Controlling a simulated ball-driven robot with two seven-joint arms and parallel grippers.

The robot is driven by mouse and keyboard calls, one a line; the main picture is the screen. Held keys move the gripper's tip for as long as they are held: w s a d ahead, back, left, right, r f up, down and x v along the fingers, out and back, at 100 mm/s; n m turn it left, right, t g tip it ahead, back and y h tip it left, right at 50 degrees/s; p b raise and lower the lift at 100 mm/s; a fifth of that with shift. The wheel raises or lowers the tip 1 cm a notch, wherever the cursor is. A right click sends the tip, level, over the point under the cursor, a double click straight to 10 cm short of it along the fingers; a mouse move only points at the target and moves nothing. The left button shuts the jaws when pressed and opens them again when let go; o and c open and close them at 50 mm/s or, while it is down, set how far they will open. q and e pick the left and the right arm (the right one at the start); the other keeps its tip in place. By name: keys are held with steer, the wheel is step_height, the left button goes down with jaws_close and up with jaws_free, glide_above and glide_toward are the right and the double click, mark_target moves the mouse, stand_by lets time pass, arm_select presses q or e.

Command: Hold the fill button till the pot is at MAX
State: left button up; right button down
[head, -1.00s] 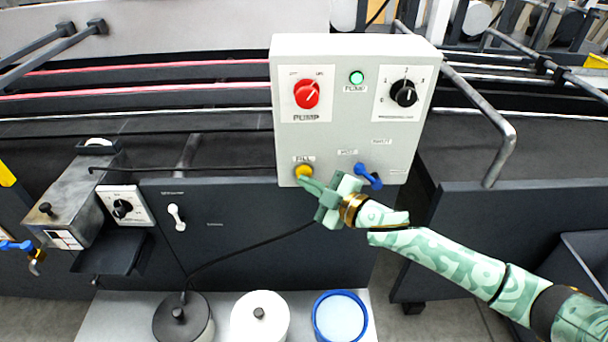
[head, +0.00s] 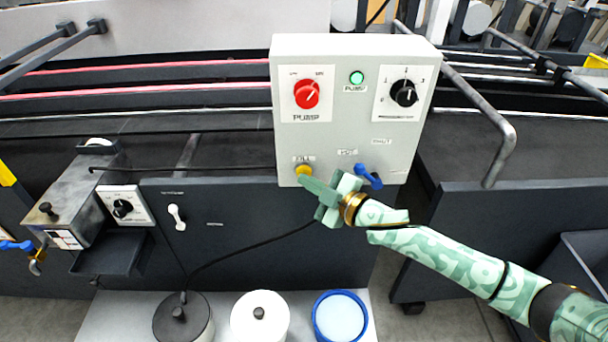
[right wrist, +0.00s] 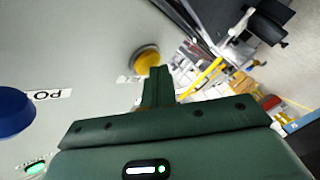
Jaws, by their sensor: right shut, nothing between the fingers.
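The yellow fill button (head: 304,170) sits under a FILL label at the lower left of the grey control box. It also shows in the right wrist view (right wrist: 146,57). My right gripper (head: 304,181) is shut and empty, its fingertips right at the lower edge of the button. In the right wrist view the tips (right wrist: 160,70) overlap the button's edge; I cannot tell whether they touch or press it. A metal box with a black knob (head: 75,205), seemingly the pot, stands at the left; its small front gauge is too small to read. My left gripper is out of view.
The control box (head: 345,130) also carries a red pump knob (head: 307,94), a lit green lamp (head: 356,78), a black dial (head: 404,93) and a blue lever (head: 369,177) close beside my gripper. Several round containers, one blue-rimmed (head: 340,316), stand below.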

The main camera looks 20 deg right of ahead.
stand_by(0.4)
steer(key=shift+s+a+p, duration=0.25)
steer(key=shift+s+p, duration=0.25)
steer(key=shift+s, duration=0.4)
steer(key=s+p, duration=0.1)
steer(key=s, duration=0.1)
steer(key=s+a+p, duration=0.1)
steer(key=s, duration=0.1)
steer(key=shift+s+a, duration=0.2)
steer(key=shift+s, duration=0.2)
